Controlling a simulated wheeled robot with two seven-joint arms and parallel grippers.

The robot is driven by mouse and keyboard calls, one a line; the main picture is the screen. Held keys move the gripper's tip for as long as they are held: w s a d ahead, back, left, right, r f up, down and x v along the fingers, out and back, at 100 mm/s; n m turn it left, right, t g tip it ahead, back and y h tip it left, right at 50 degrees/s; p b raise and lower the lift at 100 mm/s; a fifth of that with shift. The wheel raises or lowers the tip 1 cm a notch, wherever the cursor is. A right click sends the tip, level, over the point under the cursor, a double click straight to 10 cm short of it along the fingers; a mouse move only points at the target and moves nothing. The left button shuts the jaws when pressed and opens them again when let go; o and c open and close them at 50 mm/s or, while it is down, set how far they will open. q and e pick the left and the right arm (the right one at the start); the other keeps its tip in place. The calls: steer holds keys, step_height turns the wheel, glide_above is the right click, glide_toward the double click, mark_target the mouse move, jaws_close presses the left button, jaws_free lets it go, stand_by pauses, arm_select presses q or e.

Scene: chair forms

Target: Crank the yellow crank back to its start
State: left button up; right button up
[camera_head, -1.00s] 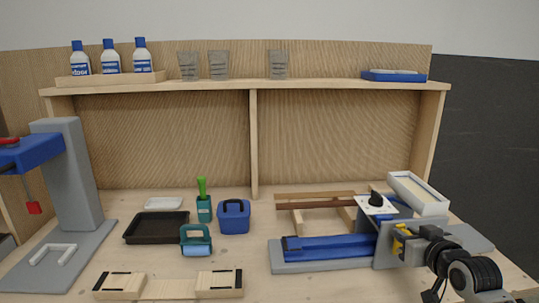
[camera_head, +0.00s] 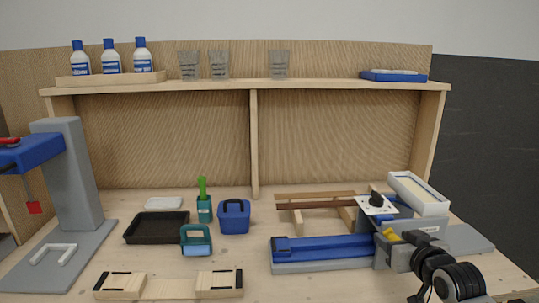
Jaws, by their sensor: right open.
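The yellow crank (camera_head: 391,235) shows as a small yellow piece on the grey end plate of the blue-and-grey slide device (camera_head: 325,249), at the right of the bench. My right gripper (camera_head: 398,240) is at the crank, coming in from the lower right. It is open, with the yellow piece beside or between its fingers; I cannot tell which. My arm and gripper hide most of the crank and part of the end plate. My left gripper is not in view.
A white tray (camera_head: 418,194) and a brown bar on a wooden stand (camera_head: 300,205) lie behind the device. A blue box (camera_head: 234,217), black tray (camera_head: 157,227) and teal tool (camera_head: 196,240) stand mid-bench. A grey press (camera_head: 68,175) stands at left.

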steer(key=shift+s, duration=0.1)
steer(key=s, duration=0.7)
steer(key=shift+s+d, duration=0.4)
steer(key=s+a+f+g, duration=0.1)
steer(key=s+a+f, duration=0.3)
steer(key=s+f, duration=0.3)
steer(key=s+a+f+n+g+y, duration=0.1)
steer(key=s+a+f+g, duration=0.1)
steer(key=s+a+f, duration=0.3)
steer(key=s+a+f+g, duration=0.1)
steer(key=s+a+f, duration=0.3)
steer(key=s+f, duration=0.7)
steer(key=shift+a+f+n+g, duration=0.3)
steer(key=shift+a+f+n, duration=0.1)
steer(key=shift+f, duration=0.35)
